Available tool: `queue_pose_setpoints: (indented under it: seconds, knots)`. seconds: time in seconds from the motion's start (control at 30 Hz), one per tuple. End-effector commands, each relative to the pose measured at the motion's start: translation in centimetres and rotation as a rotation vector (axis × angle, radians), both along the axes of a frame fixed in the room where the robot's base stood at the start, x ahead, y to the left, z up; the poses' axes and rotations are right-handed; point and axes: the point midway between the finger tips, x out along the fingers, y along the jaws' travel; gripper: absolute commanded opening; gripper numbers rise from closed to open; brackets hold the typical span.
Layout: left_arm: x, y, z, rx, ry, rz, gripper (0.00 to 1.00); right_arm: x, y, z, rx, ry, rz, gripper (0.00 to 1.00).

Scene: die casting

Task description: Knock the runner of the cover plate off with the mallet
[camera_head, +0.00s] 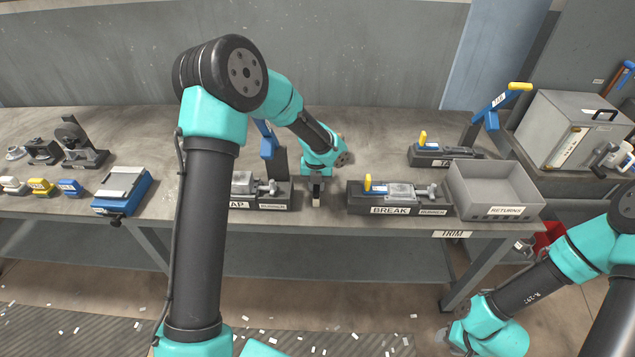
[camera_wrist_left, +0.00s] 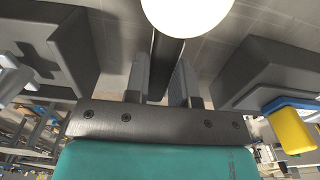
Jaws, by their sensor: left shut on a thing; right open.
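My left gripper (camera_head: 316,188) is between two fixtures at the bench's front edge, largely hidden by my wrist. In the left wrist view its fingers (camera_wrist_left: 161,82) are shut on the dark handle (camera_wrist_left: 164,62) of the mallet, whose white round head (camera_wrist_left: 188,10) is beyond the fingertips. The cover plate (camera_head: 403,190) seems to be the grey casting in the fixture marked BREAK (camera_head: 388,210), with the runner (camera_head: 431,190) toward its right end. The mallet is apart from that fixture. Of my right arm only links show; its gripper is out of view.
The left fixture (camera_head: 262,203) holds another grey casting and has a blue lever. A grey RETURNS bin (camera_head: 495,190) stands right of the BREAK fixture. A yellow-handled press (camera_head: 445,155) stands behind. A blue vice-like block (camera_head: 122,190) is at left. Clear bench lies behind the fixtures.

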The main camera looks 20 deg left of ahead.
Motion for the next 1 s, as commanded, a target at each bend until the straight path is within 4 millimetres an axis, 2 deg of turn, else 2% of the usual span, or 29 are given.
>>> queue_pose_setpoints:
  seconds: [0.27,1.0]
  knots:
    - [0.1,0.0,0.6,0.000,-0.002,0.001,0.00,0.0,0.0,0.0,0.000,0.000,0.000,0.43]
    - [0.1,0.0,5.0,0.000,-0.003,0.001,0.00,0.0,0.0,0.0,0.000,0.000,0.000,0.43]
